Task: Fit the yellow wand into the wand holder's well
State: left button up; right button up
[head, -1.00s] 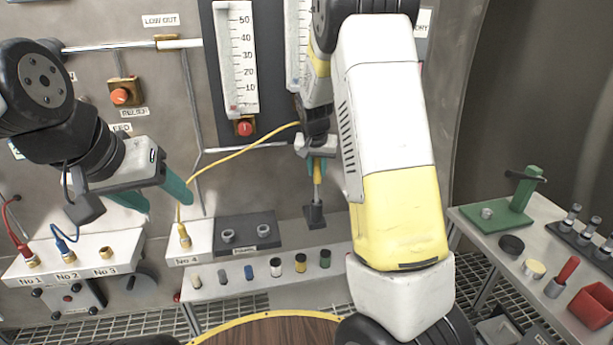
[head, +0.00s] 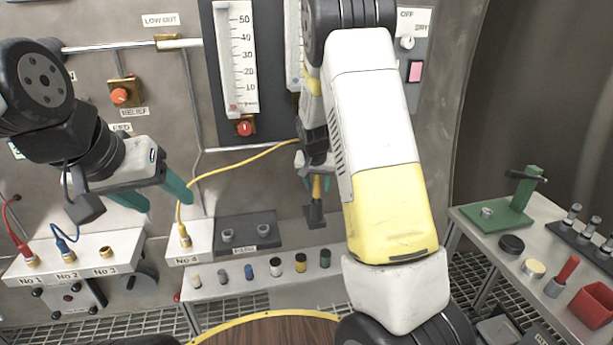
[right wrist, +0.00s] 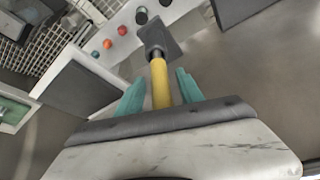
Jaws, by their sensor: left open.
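The yellow wand (head: 317,187) stands upright with its lower end at the dark wand holder (head: 314,214), in front of the wall. In the right wrist view the yellow shaft (right wrist: 160,84) runs straight into the dark holder (right wrist: 158,38); the well itself is hidden. My right gripper (head: 318,183) is around the wand's upper part. Its teal fingers (right wrist: 160,88) stand either side of the shaft, with narrow gaps showing, so it looks open. My left gripper (head: 165,197) is open and empty at the left, above the numbered sockets.
A yellow hose (head: 240,165) runs from the No 4 block (head: 190,248) up to my right gripper. A side bench (head: 540,240) stands at right.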

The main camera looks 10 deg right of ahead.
jog(key=shift+r, duration=0.15)
jog(key=shift+r, duration=0.3)
jog(key=v, duration=1.1)
jog(key=s+a+r+n+y, duration=0.1)
jog(key=s+r, duration=0.3)
jog(key=s, duration=0.5)
jog(key=s+a+r+n+t+y, duration=0.1)
jog(key=s+r+n, duration=0.1)
jog(key=s, duration=0.8)
jog(key=s+a+r+n+t+y, duration=0.1)
jog(key=s+r, duration=0.4)
jog(key=s, duration=0.5)
jog(key=shift+r+n+y, duration=0.3)
jog(key=shift+n+y, duration=0.1)
pick_arm(q)
jog(key=shift+c, duration=0.2)
pick_arm(e)
jog(key=shift+s, duration=0.1)
